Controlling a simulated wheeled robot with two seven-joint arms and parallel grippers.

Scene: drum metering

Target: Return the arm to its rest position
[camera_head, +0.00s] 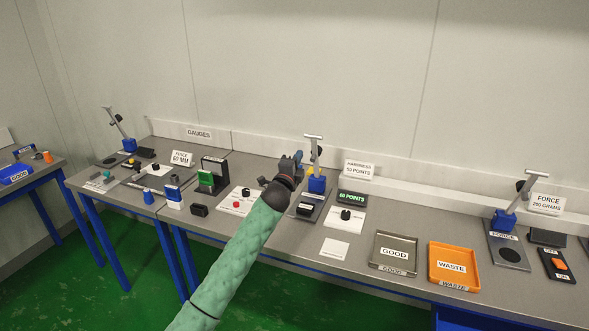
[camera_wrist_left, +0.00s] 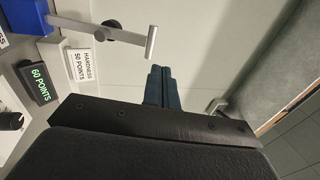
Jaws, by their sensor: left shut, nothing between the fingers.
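My left arm, in a green sleeve (camera_head: 235,260), reaches up from the bottom of the head view over the bench. My left gripper (camera_head: 297,157) is above the bench, just left of the hardness stand (camera_head: 317,184) with its blue base and lever. In the left wrist view its two blue fingers (camera_wrist_left: 162,87) are together with nothing between them. The hardness display reading "60 POINTS" (camera_head: 352,198) and the card "HARDNESS 50 POINTS" (camera_head: 359,170) stand right of the gripper. My right gripper is not in view.
A grey GOOD tray (camera_head: 393,237) and an orange WASTE tray (camera_head: 431,262) lie to the right. The force stand (camera_head: 503,222) is at far right. Gauges and small parts stand left of my arm. A wall rises behind the bench; the green floor (camera_head: 345,307) in front is open.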

